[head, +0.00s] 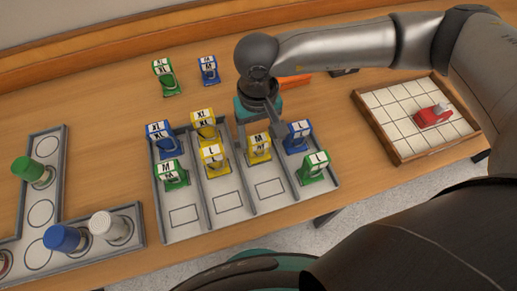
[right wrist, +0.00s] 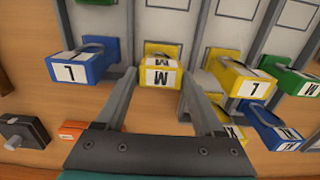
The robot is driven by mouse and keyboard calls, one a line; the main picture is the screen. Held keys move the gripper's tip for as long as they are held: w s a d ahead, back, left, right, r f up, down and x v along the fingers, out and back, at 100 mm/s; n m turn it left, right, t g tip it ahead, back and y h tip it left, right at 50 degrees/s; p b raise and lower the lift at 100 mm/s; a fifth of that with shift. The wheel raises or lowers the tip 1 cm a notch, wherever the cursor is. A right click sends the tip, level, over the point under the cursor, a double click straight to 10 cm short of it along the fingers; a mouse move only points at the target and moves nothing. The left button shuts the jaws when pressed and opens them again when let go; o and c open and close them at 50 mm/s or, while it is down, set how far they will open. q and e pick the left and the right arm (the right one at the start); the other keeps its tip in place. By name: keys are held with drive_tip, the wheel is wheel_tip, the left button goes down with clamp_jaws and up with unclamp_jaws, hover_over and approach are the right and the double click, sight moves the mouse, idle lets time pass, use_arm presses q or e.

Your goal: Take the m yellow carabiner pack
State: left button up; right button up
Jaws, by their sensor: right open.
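The yellow M carabiner pack (head: 259,147) stands upright in the third lane from the left of the grey lane tray (head: 228,200). My right gripper (head: 266,124) is just behind it in the head view, pointing down. In the right wrist view the yellow M pack (right wrist: 161,76) sits between the tips of the open right gripper (right wrist: 158,82). I cannot tell whether either finger touches it. My left gripper is not in view.
The blue L pack (head: 297,137) and the yellow L pack (head: 213,156) stand close on either side. Other green, blue and yellow packs stand in the tray and behind it. A gridded tray (head: 400,110) with a red item (head: 433,116) lies right; a bottle tray (head: 40,215) lies left.

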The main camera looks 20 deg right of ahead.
sight(259, 146)
drive_tip(key=f, duration=0.4)
drive_tip(key=shift+s, duration=0.25)
drive_tip(key=shift+c, duration=0.2)
drive_tip(key=shift+r, duration=0.1)
clamp_jaws()
